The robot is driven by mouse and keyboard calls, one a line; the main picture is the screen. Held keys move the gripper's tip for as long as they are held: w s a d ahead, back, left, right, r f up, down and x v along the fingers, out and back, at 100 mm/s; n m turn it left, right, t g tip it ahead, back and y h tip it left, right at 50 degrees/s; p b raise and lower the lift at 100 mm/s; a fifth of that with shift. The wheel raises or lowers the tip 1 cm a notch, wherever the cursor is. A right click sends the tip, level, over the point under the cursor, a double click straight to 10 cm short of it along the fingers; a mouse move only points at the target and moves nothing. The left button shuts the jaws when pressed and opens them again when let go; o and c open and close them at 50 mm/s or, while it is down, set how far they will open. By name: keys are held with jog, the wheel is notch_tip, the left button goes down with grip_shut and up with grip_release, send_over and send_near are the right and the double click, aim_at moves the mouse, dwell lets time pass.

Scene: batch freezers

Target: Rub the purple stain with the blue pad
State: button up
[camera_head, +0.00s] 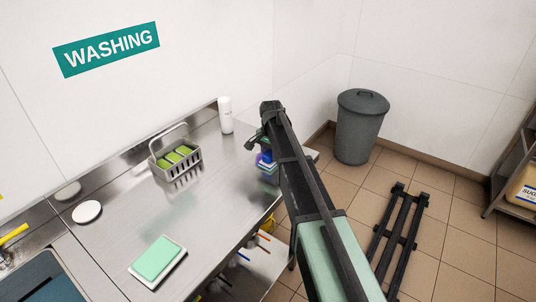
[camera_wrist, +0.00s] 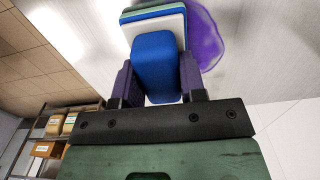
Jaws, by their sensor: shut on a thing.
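In the wrist view, my gripper (camera_wrist: 160,86) is shut on the blue pad (camera_wrist: 153,55), with one purple-grey finger on each side of its blue grip block. The pad's wider layered base, with white, blue and green edges, is at the top of that view. The purple stain (camera_wrist: 208,42) shows on the steel surface beside and partly under the pad's base; the pad hides part of it. I cannot tell for sure whether the pad touches the surface. In the head view, the blue pad (camera_head: 266,157) shows at the counter's right end, partly hidden by my arm.
On the steel counter (camera_head: 190,205) are a caddy with green sponges (camera_head: 180,166), a white bottle (camera_head: 226,115), a green-and-white pad (camera_head: 156,261) and a white disc (camera_head: 87,211). A sink (camera_head: 45,280) is at lower left. A grey bin (camera_head: 360,128) stands on the floor.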

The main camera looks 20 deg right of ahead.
jog(key=shift+w+d, duration=0.2)
jog(key=shift+d, duration=0.05)
jog(key=shift+w+a, duration=1.25)
jog(key=shift+w, duration=0.2)
jog(key=shift+w+a, duration=1.25)
jog(key=shift+w, duration=0.2)
jog(key=shift+w+d+f, duration=0.1)
jog(key=shift+w+d, duration=0.3)
jog(key=shift+d, duration=0.2)
jog(key=shift+s+d, duration=1.35)
jog(key=shift+s, duration=0.05)
jog(key=shift+s+d, duration=0.55)
jog(key=shift+s, duration=0.25)
jog(key=shift+s+d, duration=0.55)
jog(key=shift+s, duration=0.2)
jog(key=shift+w+r+p, duration=0.1)
jog(key=shift+r+p, duration=0.2)
jog(key=shift+r, duration=0.1)
notch_tip(320, 180, up, 5)
jog(key=p, duration=0.5)
